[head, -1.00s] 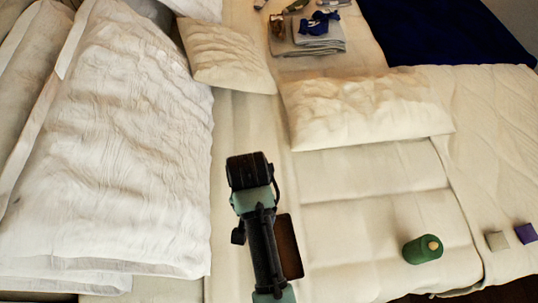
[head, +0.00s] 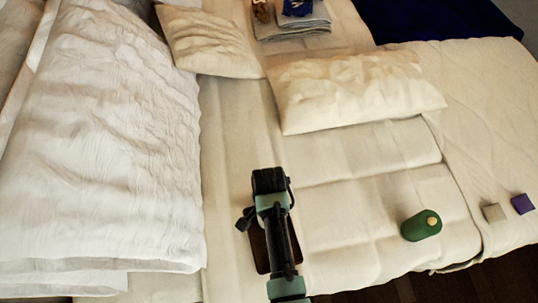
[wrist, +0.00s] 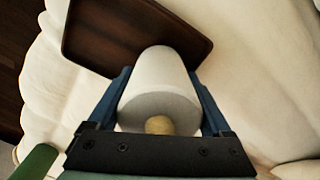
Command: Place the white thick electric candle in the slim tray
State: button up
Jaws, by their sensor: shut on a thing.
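The white thick candle (wrist: 158,100), with a small tan tip, is between the two blue fingers of my gripper (wrist: 160,73) in the wrist view. The gripper is shut on its sides. The slim dark brown tray (wrist: 135,32) lies on the bed just beyond the candle, and the candle's far end overlaps its near edge in the picture. The gap in height between them cannot be told. In the head view the tray (head: 260,252) is partly hidden behind my arm, and the white candle is hidden.
A green candle (head: 421,226) stands on the bed to the right. Beige (head: 493,213) and purple (head: 522,204) small boxes lie farther right. Pillows (head: 355,90) and folded cloths (head: 292,24) are at the back. A rumpled white cover (head: 105,140) fills the left.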

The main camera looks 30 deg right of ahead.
jog(key=shift+f, duration=0.45)
jog(key=shift+f, duration=0.1)
jog(key=o, duration=1.3)
